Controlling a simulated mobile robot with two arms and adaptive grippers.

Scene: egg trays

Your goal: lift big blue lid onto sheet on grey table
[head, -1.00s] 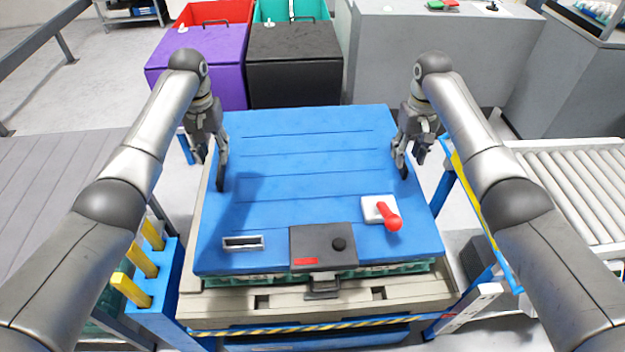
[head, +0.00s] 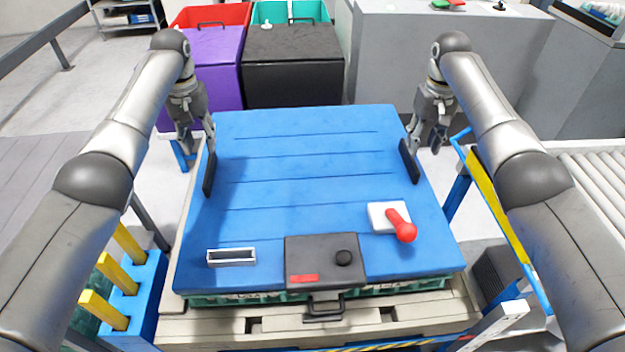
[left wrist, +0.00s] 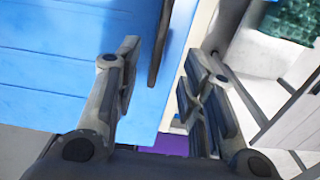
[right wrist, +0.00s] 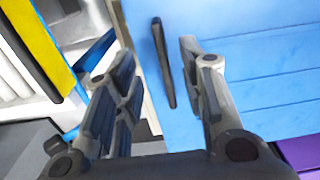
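The big blue lid (head: 300,190) lies level on teal egg trays (head: 410,287) stacked on a beige pallet (head: 410,316). An upright black grip stands at its left edge (head: 209,173) and another at its right edge (head: 410,161). My left gripper (head: 198,138) is open and empty at the left edge; in the left wrist view the left grip (left wrist: 160,42) shows between its spread fingers. My right gripper (head: 427,138) is open and empty at the right edge, with the right grip (right wrist: 164,62) showing between its fingers. I cannot tell how far the fingers are from the grips. No sheet can be made out.
A grey slatted surface (head: 28,195) is at the left. A blue rack with yellow bars (head: 140,290) stands front left. Purple (head: 212,78) and black bins (head: 293,72) stand behind the lid. A roller conveyor (head: 600,180) is at the right.

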